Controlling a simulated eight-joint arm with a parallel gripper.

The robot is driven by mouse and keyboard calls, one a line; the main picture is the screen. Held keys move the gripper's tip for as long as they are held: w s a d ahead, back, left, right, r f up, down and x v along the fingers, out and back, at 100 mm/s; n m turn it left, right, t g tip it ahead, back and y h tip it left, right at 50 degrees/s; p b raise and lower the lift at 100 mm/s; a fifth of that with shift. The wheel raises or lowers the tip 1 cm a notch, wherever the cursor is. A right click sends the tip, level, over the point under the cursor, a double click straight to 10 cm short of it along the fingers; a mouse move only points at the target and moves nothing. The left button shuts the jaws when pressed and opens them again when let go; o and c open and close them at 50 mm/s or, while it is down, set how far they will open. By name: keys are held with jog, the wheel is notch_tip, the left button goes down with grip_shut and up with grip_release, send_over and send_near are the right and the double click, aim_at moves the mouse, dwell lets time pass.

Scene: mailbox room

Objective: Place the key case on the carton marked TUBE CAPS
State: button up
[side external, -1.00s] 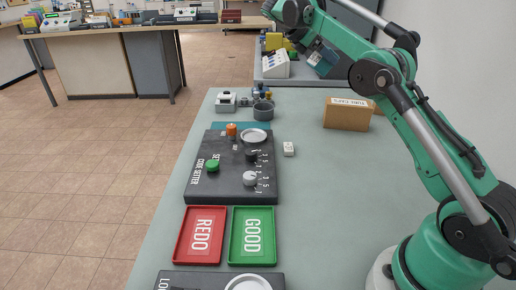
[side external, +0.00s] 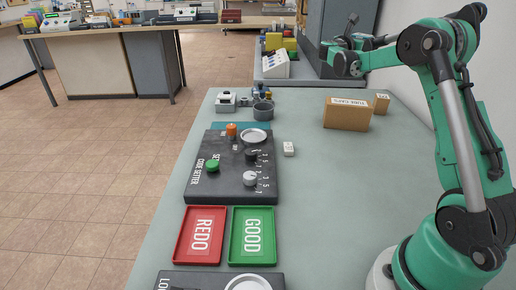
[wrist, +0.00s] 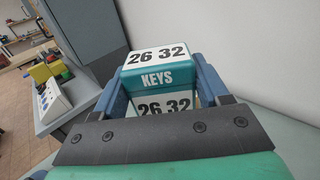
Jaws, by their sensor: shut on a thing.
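The key case (wrist: 152,75) is a teal box with white "26 32" labels and the word KEYS. In the wrist view my gripper (wrist: 160,73) is shut on it, with a blue finger on each side. In the side view my gripper is raised above and beyond the carton, pointing away, and the key case cannot be made out there. The carton marked TUBE CAPS (side external: 346,117) is a brown box standing on the grey-green table, with its label along the upper front edge. Its top looks bare. The wrist view does not show the carton.
A smaller brown carton (side external: 382,103) stands right behind it. A dark code setter panel (side external: 228,190), a red REDO tray (side external: 200,238) and a green GOOD tray (side external: 252,238) lie on the left. A tall grey cabinet (side external: 320,30) stands behind. The table's middle right is clear.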

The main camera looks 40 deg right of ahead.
notch_tip(320, 180, down, 14)
jog(key=shift+r, duration=0.1)
dwell(0.4)
jog(key=o, duration=1.5)
jog(key=shift+c, duration=0.2)
